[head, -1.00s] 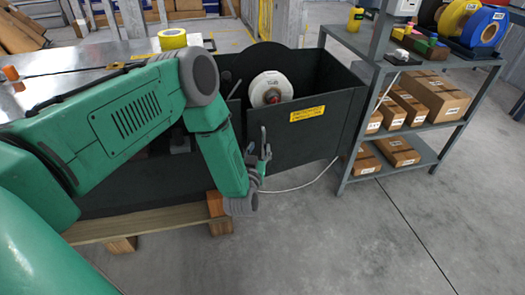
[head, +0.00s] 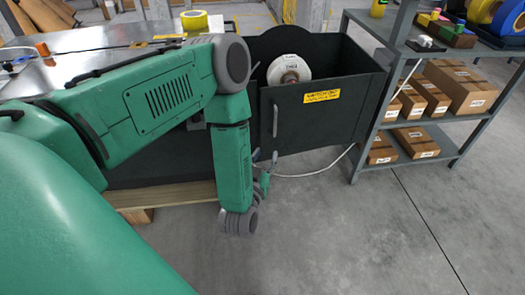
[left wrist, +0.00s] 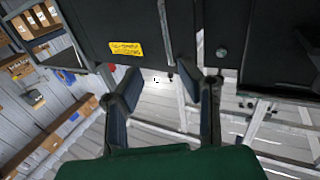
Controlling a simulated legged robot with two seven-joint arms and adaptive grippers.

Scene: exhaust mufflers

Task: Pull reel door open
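The reel door (head: 318,124) is the dark front panel of a black box, with a yellow label (head: 322,96) and a grey vertical bar handle (head: 275,120) near its left edge. A white reel (head: 290,70) sits inside the open-topped box. My left gripper (head: 266,172) is just below the handle, in front of the door's lower left corner. The left wrist view shows its fingers (left wrist: 163,80) spread apart with nothing between the tips. The handle (left wrist: 165,35) is ahead of the fingertips there, apart from them. My right gripper is in neither view.
A grey shelf unit (head: 440,125) with cardboard boxes stands to the right. A metal-topped bench (head: 110,38) with a yellow tape roll (head: 195,20) lies behind my left arm. A white cable lies on the otherwise clear floor.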

